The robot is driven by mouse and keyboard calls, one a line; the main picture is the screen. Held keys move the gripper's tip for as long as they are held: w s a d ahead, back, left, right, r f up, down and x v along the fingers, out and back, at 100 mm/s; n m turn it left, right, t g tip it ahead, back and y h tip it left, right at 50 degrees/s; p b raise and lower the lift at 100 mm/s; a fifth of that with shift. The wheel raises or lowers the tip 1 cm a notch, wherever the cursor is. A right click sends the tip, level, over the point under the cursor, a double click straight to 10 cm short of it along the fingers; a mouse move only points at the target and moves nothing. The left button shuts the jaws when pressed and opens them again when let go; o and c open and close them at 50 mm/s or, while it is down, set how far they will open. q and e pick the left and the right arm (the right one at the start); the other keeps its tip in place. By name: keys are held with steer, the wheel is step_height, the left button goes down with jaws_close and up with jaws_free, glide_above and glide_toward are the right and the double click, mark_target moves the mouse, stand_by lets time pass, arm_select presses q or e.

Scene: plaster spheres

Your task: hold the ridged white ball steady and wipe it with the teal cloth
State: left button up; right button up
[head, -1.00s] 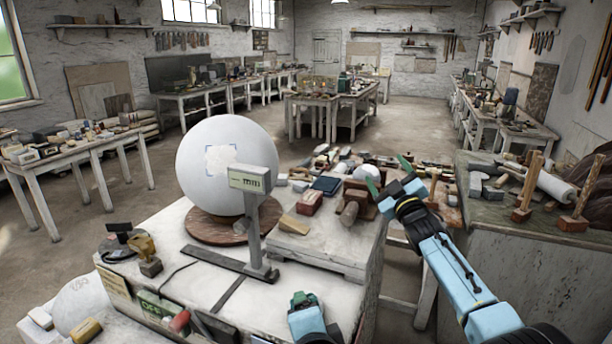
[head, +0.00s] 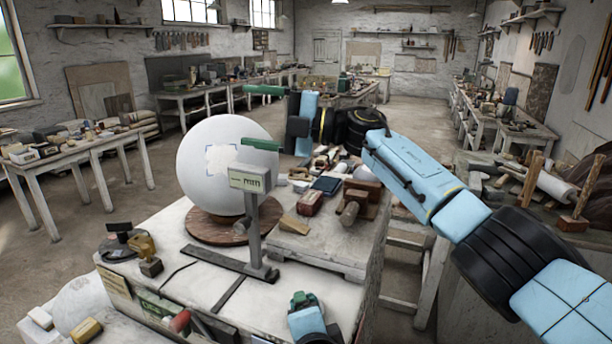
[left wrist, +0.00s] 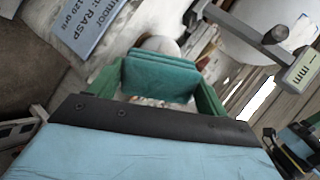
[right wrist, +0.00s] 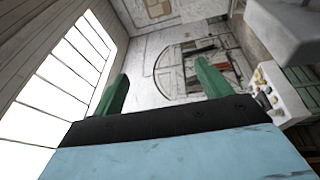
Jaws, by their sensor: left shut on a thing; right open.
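The large white ball (head: 207,190) sits on a round wooden board (head: 213,231) on the bench. A rough patch framed by blue corner marks faces me; I make out no clear ridges. My right gripper (head: 262,117) is open and empty at the ball's upper right; its lower finger overlaps the ball's edge in the head view, and I cannot tell if it touches. It shows open in the right wrist view (right wrist: 160,90). My left gripper (head: 304,299) is low at the bench front, away from the ball, shut on the folded teal cloth (left wrist: 160,78).
A gauge stand (head: 250,180) marked mm rises in front of the ball's right side. A small dark scale-like device (head: 118,240) stands at left.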

steer(key=s+f+m+g+h, duration=0.1)
steer(key=s+f+g+h, duration=0.2)
steer(key=f, duration=0.5)
steer(key=s+f+g+h, duration=0.1)
steer(key=s+f+h, duration=0.1)
steer(key=f+h, duration=0.5)
steer(key=s+d+f+m+h, duration=0.1)
steer(key=d+f+h, duration=0.1)
steer(key=d+f, duration=0.1)
steer(key=s+d+f+m+g+h, duration=0.1)
steer(key=d+f+m+h, duration=0.1)
steer(key=d+f, duration=0.2)
steer(key=s+d+f+m+g+h, duration=0.1)
steer(key=d+f+m+h, duration=0.1)
steer(key=f, duration=0.5)
steer(key=shift+s+d, duration=0.1)
steer(key=shift+d, duration=0.75)
steer(key=shift+x, duration=2.8)
steer(key=c, duration=0.8)
steer(key=shift+o, duration=0.2)
